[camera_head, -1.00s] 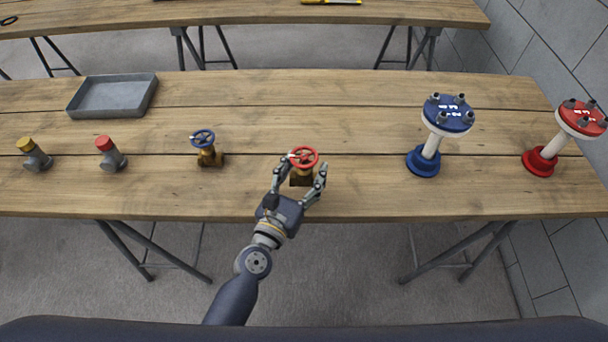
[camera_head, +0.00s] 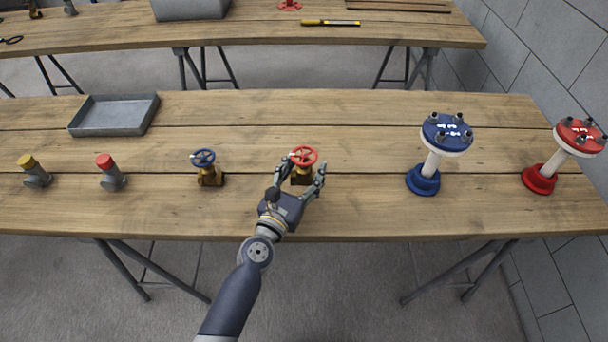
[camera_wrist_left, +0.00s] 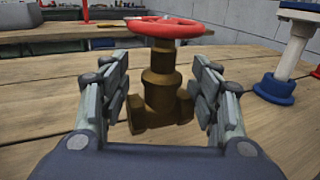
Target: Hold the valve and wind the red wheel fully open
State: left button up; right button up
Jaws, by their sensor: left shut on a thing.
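The valve with the red wheel (camera_head: 303,154) stands upright on the near table, and its brass body (camera_head: 301,176) is partly hidden by my fingers. In the left wrist view the red wheel (camera_wrist_left: 166,27) sits on top of the brass body (camera_wrist_left: 160,88). My left gripper (camera_head: 305,173) is shut on the valve body, below the wheel. Its fingers (camera_wrist_left: 161,82) flank the body on both sides in the left wrist view; exact contact is hard to see. My right gripper is not in view.
A blue-wheeled valve (camera_head: 206,166) stands to the left, with red-capped (camera_head: 110,171) and yellow-capped (camera_head: 35,170) fittings beyond it. A grey tray (camera_head: 114,115) lies behind them. Blue (camera_head: 437,150) and red (camera_head: 562,153) flanged stands are at right. The middle back of the table is clear.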

aim_at(304, 171)
pick_arm(q)
jog(key=shift+w+r, duration=0.1)
jog(key=shift+w, duration=1.65)
jog(key=shift+b, duration=0.35)
jog(key=shift+f+b, duration=2.25)
jog(key=shift+f, duration=0.25)
jog(key=shift+r, duration=0.1)
